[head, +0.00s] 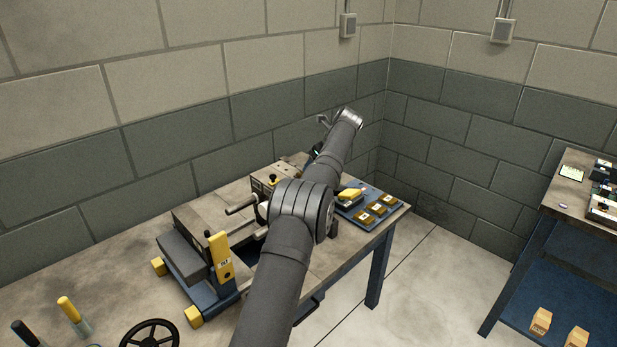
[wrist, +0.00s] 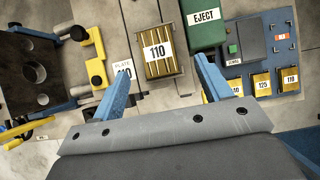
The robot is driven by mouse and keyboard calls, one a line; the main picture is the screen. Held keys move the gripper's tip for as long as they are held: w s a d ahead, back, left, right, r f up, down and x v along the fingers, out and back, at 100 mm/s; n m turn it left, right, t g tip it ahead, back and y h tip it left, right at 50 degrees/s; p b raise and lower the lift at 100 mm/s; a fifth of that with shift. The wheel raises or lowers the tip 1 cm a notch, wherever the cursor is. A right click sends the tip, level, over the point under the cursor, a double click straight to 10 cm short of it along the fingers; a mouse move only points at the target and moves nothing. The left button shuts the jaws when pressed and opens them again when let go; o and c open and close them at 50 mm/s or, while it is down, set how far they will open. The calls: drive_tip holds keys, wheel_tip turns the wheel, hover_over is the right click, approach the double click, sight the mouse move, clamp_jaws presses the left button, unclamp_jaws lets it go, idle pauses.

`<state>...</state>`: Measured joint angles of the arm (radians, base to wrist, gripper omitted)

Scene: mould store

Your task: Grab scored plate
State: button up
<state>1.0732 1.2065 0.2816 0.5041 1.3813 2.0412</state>
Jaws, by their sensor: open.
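My gripper (wrist: 165,65) is open, with its two blue fingers apart and nothing seen between their tips. A brass-coloured block (wrist: 158,66) with grooved lines along its lower part and a white 110 label lies just beyond and between the fingertips in the wrist view. I cannot tell whether the fingers are level with it. A label reading PLATE 110 (wrist: 123,69) lies beside it, partly covered by the left finger. No plate is plainly marked as scored, so I cannot tell for certain which it is. In the head view my arm hides most of this area.
A green EJECT block (wrist: 202,22) stands right of the brass block. Beyond it is a blue tray (wrist: 297,66) with several yellow numbered blocks. A dark plate with holes (wrist: 40,72) and yellow clamp parts (wrist: 97,72) stand at left. Another bench (head: 560,200) is at right.

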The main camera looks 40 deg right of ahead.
drive_tip(key=x, duration=0.5)
drive_tip(key=shift+a+f, duration=0.15)
drive_tip(key=shift+f, duration=0.05)
drive_tip(key=shift+c, duration=0.2)
drive_tip(key=shift+r, duration=0.1)
drive_tip(key=c, duration=1.4)
drive_tip(key=shift+o, duration=0.2)
